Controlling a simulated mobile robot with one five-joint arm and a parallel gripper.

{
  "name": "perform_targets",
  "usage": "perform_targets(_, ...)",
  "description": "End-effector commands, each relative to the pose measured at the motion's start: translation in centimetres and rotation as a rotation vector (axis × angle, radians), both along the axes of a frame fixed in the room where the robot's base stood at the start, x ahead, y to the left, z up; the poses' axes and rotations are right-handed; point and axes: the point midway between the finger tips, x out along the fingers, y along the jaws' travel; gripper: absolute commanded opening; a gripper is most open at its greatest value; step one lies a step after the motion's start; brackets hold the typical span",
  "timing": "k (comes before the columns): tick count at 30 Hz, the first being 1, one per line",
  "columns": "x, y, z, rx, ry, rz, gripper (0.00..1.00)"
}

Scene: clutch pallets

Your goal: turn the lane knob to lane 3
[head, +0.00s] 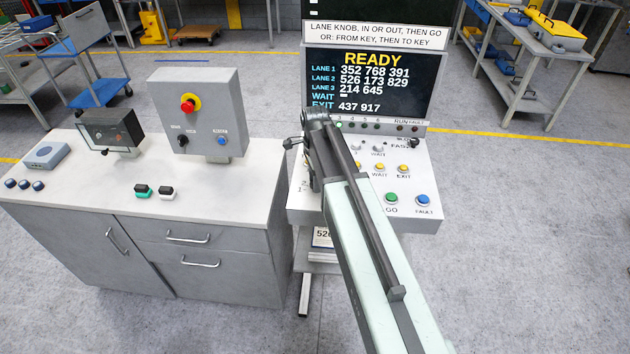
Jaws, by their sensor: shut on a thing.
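The control desk (426,185) has a sloped pale panel with coloured buttons, and a dark screen (420,90) stands behind it. The screen reads READY, with number rows for lanes 1, 2 and 3. My gripper (314,182) is over the left part of the panel, beside the printed figures 1 and 2. It is shut on the lane knob, which it and my arm hide. I cannot see where the knob points. The green GO button (391,198) and blue FAULT button (423,200) are at the lower right of the panel.
A grey cabinet (230,262) stands to the left, carrying a box with a red stop button (189,103) and a dark meter box (110,130). A shelf cart (530,55) with a yellow case stands at the back right. The floor at right is clear.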

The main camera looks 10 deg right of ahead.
Motion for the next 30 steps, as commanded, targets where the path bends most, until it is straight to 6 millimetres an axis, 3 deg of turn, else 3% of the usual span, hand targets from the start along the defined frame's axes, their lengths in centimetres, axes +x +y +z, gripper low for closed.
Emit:
perform_targets(18,0.01,0.01,0.00,0.000,0.000,0.532,0.00)
perform_targets(30,0.01,-0.04,0.00,0.000,-0.001,0.694,0.00)
